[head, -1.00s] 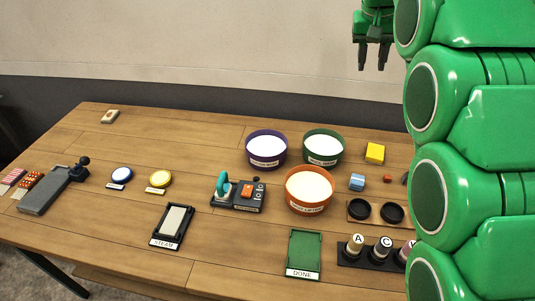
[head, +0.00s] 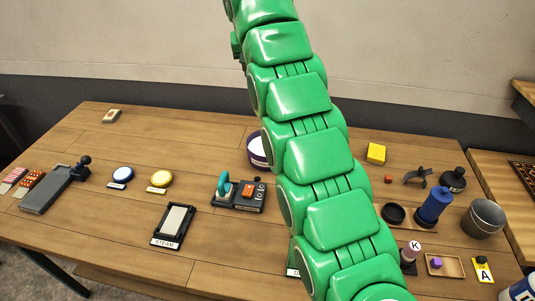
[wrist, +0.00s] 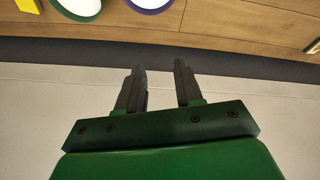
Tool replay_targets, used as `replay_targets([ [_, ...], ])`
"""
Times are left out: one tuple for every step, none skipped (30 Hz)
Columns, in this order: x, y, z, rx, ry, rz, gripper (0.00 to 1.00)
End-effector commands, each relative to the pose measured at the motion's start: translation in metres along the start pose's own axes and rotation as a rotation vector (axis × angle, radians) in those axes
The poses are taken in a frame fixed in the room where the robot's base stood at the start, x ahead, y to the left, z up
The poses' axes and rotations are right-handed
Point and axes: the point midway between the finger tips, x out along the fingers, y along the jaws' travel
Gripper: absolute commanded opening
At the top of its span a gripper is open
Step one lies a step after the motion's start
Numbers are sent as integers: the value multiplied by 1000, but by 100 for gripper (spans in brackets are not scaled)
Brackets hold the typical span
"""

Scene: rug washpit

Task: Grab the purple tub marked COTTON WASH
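The purple tub (head: 254,152) with white contents stands on the wooden table, in the middle towards the back. My arm hides its right side in the head view, and its label cannot be read. In the wrist view a bit of its purple rim (wrist: 153,10) shows at the top edge, beside the green tub (wrist: 76,13). My gripper (wrist: 160,68) is open and empty, with its two fingers apart. It is over the strip by the wall, apart from the tub. In the head view the gripper is not visible.
A yellow block (head: 376,153), a blue bottle (head: 433,206) and a grey bucket (head: 483,219) stand on the right. A device with a teal handle (head: 223,184) is in front of the purple tub.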

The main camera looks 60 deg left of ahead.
Motion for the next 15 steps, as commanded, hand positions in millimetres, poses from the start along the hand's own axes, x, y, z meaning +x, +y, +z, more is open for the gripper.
replay_targets([
  [2,-7,0,-6,4,-4,36],
  [2,-11,-1,-9,6,-6,36],
  [3,-15,-1,-13,10,-9,36],
  [3,-17,-2,-14,12,-11,36],
  [3,-20,-2,-16,14,-12,36],
  [4,-24,-2,-19,16,-15,36],
  [4,-26,-2,-21,18,-16,36],
  [5,-29,-3,-24,19,-18,36],
  [6,-32,-3,-26,20,-20,36],
  [7,-35,-3,-29,21,-21,36],
  [7,-37,-3,-31,22,-23,36],
  [8,-34,-3,-28,22,-20,36],
  [9,-34,-3,-28,22,-20,36],
  [9,-34,-2,-29,22,-20,36],
  [10,-34,-2,-29,22,-20,36],
])
